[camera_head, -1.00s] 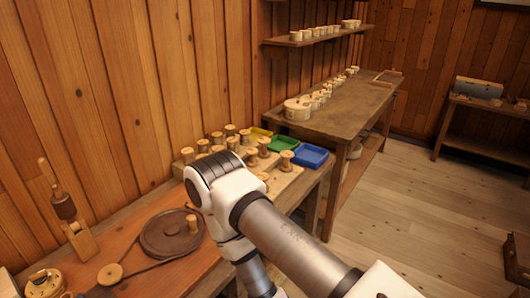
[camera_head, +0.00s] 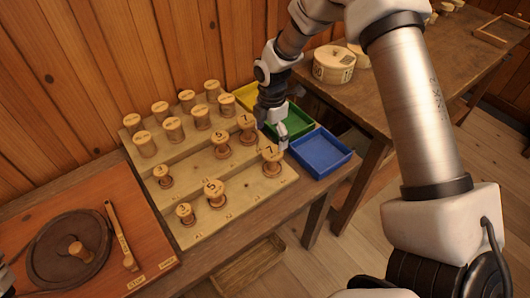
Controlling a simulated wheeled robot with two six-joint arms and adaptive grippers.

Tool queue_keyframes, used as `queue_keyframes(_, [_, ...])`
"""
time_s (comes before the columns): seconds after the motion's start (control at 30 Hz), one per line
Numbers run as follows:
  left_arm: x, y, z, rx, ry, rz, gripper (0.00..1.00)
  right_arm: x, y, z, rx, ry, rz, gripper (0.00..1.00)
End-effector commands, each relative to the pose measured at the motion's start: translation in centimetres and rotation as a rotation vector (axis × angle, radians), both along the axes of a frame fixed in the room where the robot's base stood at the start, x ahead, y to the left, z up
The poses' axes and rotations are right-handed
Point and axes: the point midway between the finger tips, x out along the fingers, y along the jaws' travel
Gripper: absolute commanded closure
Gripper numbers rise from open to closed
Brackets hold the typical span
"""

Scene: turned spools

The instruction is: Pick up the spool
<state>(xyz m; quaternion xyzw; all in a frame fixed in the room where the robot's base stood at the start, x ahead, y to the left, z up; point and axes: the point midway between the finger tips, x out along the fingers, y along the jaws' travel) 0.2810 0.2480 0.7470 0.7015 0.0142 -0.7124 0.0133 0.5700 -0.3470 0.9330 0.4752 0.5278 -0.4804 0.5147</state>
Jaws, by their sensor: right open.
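Several turned wooden spools stand on a stepped wooden rack (camera_head: 245,195). A spool marked 7 (camera_head: 271,158) is at the front right, and another spool marked 7 (camera_head: 246,124) is on the step behind. Spools marked 5 (camera_head: 214,192) and 3 (camera_head: 185,212) stand further left in front. My right gripper (camera_head: 273,134) points down at the rack's right end, open and empty, just behind the front 7 spool and right of the rear one. I cannot tell whether it touches either. My left gripper is not identifiable.
Yellow (camera_head: 250,96), green (camera_head: 294,122) and blue (camera_head: 322,153) trays lie right of the rack, the green one partly behind my gripper. A round box (camera_head: 333,65) stands on the bench behind. The wooden wall closes off the back left.

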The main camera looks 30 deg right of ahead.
Motion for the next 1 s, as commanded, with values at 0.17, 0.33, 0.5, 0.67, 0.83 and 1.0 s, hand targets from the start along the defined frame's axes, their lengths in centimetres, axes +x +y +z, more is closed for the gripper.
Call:
queue_keyframes(0.17, [-0.1,0.0,1.1,0.000,0.004,0.001,0.27,-0.3,0.1,-2.2,0.000,0.003,-0.002,0.05])
queue_keyframes(0.33, [-0.1,0.0,2.1,0.000,0.003,0.001,0.27,-0.5,0.3,-5.4,0.001,0.004,-0.003,0.05])
queue_keyframes(0.5, [-0.1,0.0,2.0,0.000,0.002,0.001,0.27,-0.4,0.3,-6.4,0.000,-0.001,-0.003,0.05])
queue_keyframes(0.67, [-0.1,0.0,2.0,0.000,0.003,0.001,0.27,-0.5,0.3,-6.4,0.001,-0.001,-0.004,0.23])
queue_keyframes(0.83, [-0.1,0.0,2.0,0.000,0.003,0.001,0.27,-0.5,0.3,-6.4,0.001,0.000,-0.004,0.71])
queue_keyframes(1.0, [-0.1,0.0,2.0,0.000,0.003,0.001,0.27,-0.5,0.3,-6.4,0.001,0.000,-0.004,0.71])
